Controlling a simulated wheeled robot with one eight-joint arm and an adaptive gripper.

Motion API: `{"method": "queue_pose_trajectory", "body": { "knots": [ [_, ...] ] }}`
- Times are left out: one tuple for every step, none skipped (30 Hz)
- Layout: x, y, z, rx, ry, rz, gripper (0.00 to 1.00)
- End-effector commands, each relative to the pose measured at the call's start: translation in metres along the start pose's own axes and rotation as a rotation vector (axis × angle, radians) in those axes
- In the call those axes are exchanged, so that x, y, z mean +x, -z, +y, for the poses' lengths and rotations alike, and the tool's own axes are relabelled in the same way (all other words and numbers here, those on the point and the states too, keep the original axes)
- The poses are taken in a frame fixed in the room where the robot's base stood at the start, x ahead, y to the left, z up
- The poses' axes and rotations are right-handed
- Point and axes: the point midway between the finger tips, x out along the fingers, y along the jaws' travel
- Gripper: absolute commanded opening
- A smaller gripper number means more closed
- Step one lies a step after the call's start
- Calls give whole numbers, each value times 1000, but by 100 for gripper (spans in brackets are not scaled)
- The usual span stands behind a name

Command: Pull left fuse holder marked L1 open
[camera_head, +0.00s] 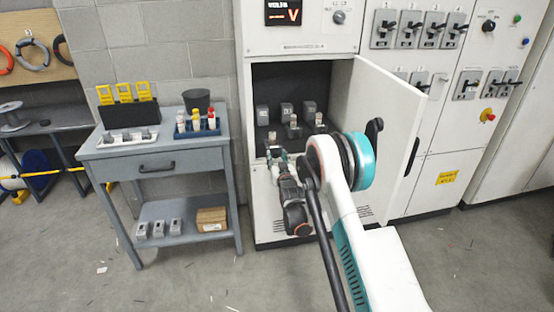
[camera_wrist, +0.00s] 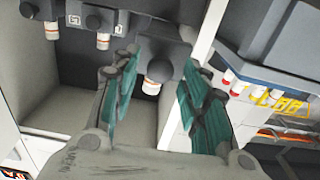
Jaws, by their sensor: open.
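Three dark grey fuse holders sit in a row inside the open cabinet compartment. The left holder (camera_head: 262,115) is nearest the cart; the middle holder (camera_head: 287,109) and right holder (camera_head: 308,107) stand beside it. Their markings are too small to read surely. My gripper (camera_head: 275,152) is in front of the left holder. In the wrist view my gripper (camera_wrist: 160,98) is open, with one green-padded finger on each side of the left holder (camera_wrist: 158,50) and its pale, copper-banded fuse end (camera_wrist: 153,82). I cannot tell whether a pad touches it.
The cabinet door (camera_head: 385,110) stands open to the right of my arm. Floor in front is mostly clear.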

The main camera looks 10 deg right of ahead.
Motion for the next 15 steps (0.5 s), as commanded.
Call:
{"method": "queue_pose_trajectory", "body": {
  "knots": [
    [0, 0, 0, 0, 0, 0, 43],
    [0, 0, 0, 0, 0, 0, 43],
    [0, 0, 0, 0, 0, 0, 43],
    [0, 0, 0, 0, 0, 0, 43],
    [0, 0, 0, 0, 0, 0, 43],
    [0, 0, 0, 0, 0, 0, 43],
    [0, 0, 0, 0, 0, 0, 43],
    [-1, 0, 0, 0, 0, 0, 43],
    [-2, 0, 0, 0, 0, 0, 43],
    [-4, 0, 0, 0, 0, 0, 43],
    [-7, 0, 0, 0, 0, 0, 43],
    [-12, 0, 0, 0, 0, 0, 43],
    [-16, 0, 0, 0, 0, 0, 43],
    [-21, 0, 0, 0, 0, 0, 43],
    [-28, 0, 0, 0, 0, 0, 43]
  ]
}}
